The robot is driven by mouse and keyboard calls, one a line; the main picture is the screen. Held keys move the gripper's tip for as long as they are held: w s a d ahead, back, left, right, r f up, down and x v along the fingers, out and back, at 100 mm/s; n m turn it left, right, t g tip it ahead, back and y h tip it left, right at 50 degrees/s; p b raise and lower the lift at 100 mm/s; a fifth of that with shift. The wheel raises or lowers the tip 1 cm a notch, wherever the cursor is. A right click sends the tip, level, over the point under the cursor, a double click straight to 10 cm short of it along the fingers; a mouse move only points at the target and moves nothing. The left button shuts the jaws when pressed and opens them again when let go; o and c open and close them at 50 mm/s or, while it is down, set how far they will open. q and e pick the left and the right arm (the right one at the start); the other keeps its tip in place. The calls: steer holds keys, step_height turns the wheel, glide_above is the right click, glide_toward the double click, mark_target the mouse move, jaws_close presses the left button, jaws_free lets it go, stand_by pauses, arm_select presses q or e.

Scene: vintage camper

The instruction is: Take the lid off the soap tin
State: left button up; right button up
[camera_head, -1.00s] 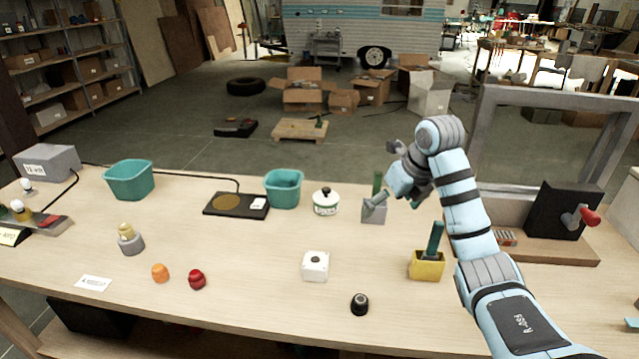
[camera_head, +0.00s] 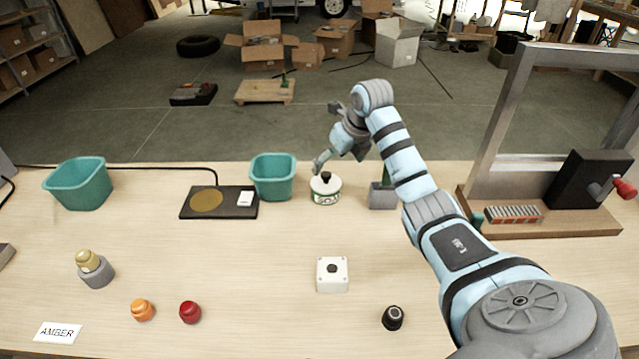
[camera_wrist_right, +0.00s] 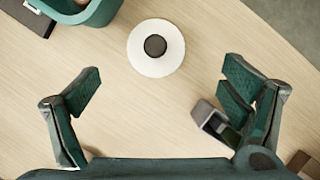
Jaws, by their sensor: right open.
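The soap tin (camera_head: 325,197) is a round white tin with a green label, upright on the table right of a teal tub. Its white lid (camera_wrist_right: 140,62) with a black knob (camera_wrist_right: 155,45) is seated on top. In the right wrist view the lid lies ahead of my right gripper, roughly centred between the fingers. My right gripper (camera_head: 337,161) is open and empty, just above and behind the tin in the head view. It shows no contact with the lid. My left gripper is in neither view.
A teal tub (camera_head: 273,177) and a black plate (camera_head: 240,203) stand left of the tin. A grey holder (camera_head: 382,198) with a green upright piece is close on its right, partly behind my arm. A white button box (camera_head: 332,276) is nearer. The table between is clear.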

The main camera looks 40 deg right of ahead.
mark_target(326, 174)
steer(key=x, duration=0.2)
steer(key=w+x, duration=0.1)
steer(key=x, duration=0.2)
steer(key=a+x, duration=0.1)
steer(key=x, duration=0.2)
steer(key=shift+w+r, duration=0.15)
steer(key=shift+r, duration=0.1)
steer(key=shift+s+d+r, duration=0.1)
steer(key=shift+s+r, duration=0.05)
steer(key=shift+s, duration=0.15)
steer(key=shift+s+d, duration=0.1)
steer(key=shift+s, duration=0.05)
steer(key=shift+c, duration=0.9)
steer(key=c, duration=1)
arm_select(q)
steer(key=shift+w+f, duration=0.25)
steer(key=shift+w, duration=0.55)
arm_select(e)
steer(key=c, duration=0.6)
